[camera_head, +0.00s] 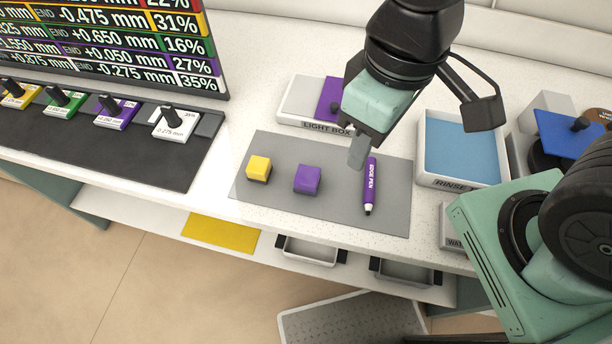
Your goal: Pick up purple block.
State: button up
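The purple block (307,180) sits on the grey mat (270,211) on the white counter, apart from the other things there. My gripper (358,152) hangs above the back part of the mat, up and to the right of the purple block. It is not touching the block. From this angle its fingers overlap each other, so I cannot tell how far apart they are.
A yellow block (259,168) lies left of the purple block, and a purple edge pen (369,187) lies to its right. The light box (301,98) is behind the mat. A blue rinse tray (462,150) stands right. A display panel (110,50) is at left.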

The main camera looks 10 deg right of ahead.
aim_at(307, 178)
jog(key=j+z, duration=0.1)
jog(key=j, duration=0.4)
jog(key=k+j+z, duration=0.1)
jog(key=j, duration=0.35)
jog(key=k+j+z, duration=0.1)
jog(key=j, duration=0.4)
jog(key=k+j+z, duration=0.1)
jog(key=j, duration=0.35)
